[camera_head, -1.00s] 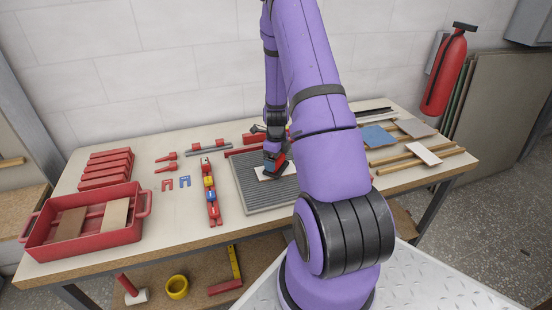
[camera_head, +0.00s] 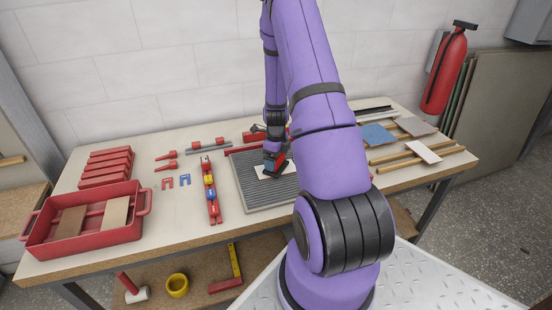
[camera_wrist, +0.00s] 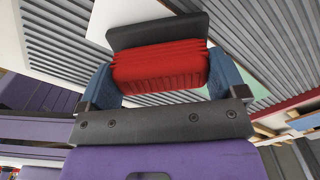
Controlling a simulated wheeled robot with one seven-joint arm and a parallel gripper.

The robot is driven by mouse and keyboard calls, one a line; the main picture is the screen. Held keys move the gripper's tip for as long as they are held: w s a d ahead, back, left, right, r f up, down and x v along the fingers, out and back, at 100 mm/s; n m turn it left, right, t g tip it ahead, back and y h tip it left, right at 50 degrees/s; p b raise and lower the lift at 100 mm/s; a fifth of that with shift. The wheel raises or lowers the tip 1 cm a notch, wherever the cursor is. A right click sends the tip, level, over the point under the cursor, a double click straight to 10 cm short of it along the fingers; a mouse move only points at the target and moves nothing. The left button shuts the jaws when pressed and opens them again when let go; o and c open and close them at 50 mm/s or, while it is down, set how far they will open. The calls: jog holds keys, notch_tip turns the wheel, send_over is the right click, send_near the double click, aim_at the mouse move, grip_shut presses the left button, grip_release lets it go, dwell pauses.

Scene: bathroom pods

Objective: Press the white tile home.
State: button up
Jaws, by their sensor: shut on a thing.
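The white tile (camera_head: 262,172) lies on the grey ribbed bed (camera_head: 250,195) in the middle of the bench, partly hidden under my gripper. In the wrist view the white tile (camera_wrist: 112,18) shows beyond the held tool. My gripper (camera_wrist: 160,75) is shut on a red ribbed block with a dark pad (camera_wrist: 160,30); its blue fingers clasp the red part from both sides. In the head view my gripper (camera_head: 274,160) is low over the tile. I cannot tell whether the pad touches the tile.
A red level (camera_head: 210,190) lies left of the bed. Wooden strips with loose tiles (camera_head: 424,153) lie at the right. My arm hides the bed's right part.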

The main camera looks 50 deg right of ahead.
jog(key=shift+r, duration=0.1)
jog(key=shift+r, duration=2.9)
